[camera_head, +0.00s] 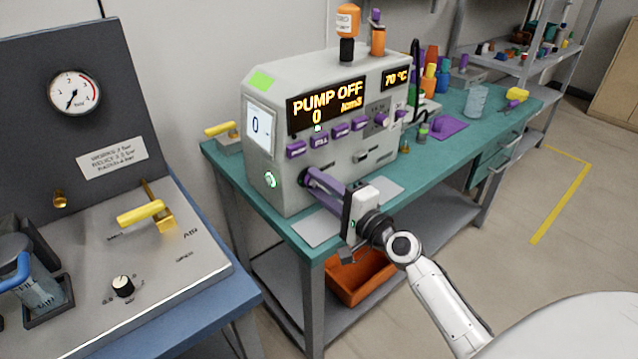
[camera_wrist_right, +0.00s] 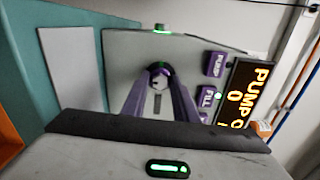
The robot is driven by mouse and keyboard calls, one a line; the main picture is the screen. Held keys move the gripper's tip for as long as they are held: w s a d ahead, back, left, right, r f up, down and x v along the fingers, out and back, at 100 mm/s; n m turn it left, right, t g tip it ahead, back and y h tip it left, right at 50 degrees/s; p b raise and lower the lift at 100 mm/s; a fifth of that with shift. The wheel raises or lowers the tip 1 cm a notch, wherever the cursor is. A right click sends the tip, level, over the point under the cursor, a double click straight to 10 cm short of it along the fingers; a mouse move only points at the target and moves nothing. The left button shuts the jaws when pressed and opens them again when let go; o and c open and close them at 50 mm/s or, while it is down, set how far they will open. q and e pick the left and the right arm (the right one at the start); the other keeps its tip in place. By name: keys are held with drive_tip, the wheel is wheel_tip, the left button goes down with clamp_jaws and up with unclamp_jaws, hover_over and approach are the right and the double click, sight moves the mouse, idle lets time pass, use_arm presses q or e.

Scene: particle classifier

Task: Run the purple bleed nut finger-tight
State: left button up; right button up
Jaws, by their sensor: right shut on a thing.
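The grey particle classifier (camera_head: 330,110) stands on the green bench, with "PUMP OFF", 0 km3 and 70 °C on its displays. My right gripper (camera_head: 310,177) reaches its lower front with long purple fingers. In the right wrist view, the fingertips (camera_wrist_right: 158,78) are closed on the purple bleed nut (camera_wrist_right: 158,67) on the front panel. The nut is mostly hidden by the fingers in the head view, and its thread cannot be seen. My left gripper is out of view.
Purple buttons (camera_head: 321,141) line the panel above the gripper. A grey plate (camera_head: 317,228) lies on the bench below, and an orange bin (camera_head: 360,278) sits underneath. A blue bench with a gauge panel (camera_head: 75,92) and yellow-handled valve (camera_head: 140,213) stands at left.

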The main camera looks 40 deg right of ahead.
drive_tip(key=shift+s+f+m, duration=0.1)
drive_tip(key=shift+f+m, duration=0.2)
drive_tip(key=shift+m, duration=0.1)
drive_tip(key=o, duration=1.1)
drive_tip(key=shift+s+r, duration=0.1)
drive_tip(key=shift+c, duration=0.2)
drive_tip(key=shift+r, duration=0.1)
drive_tip(key=s+b, duration=0.2)
drive_tip(key=s, duration=0.8)
drive_tip(key=shift+d, duration=0.4)
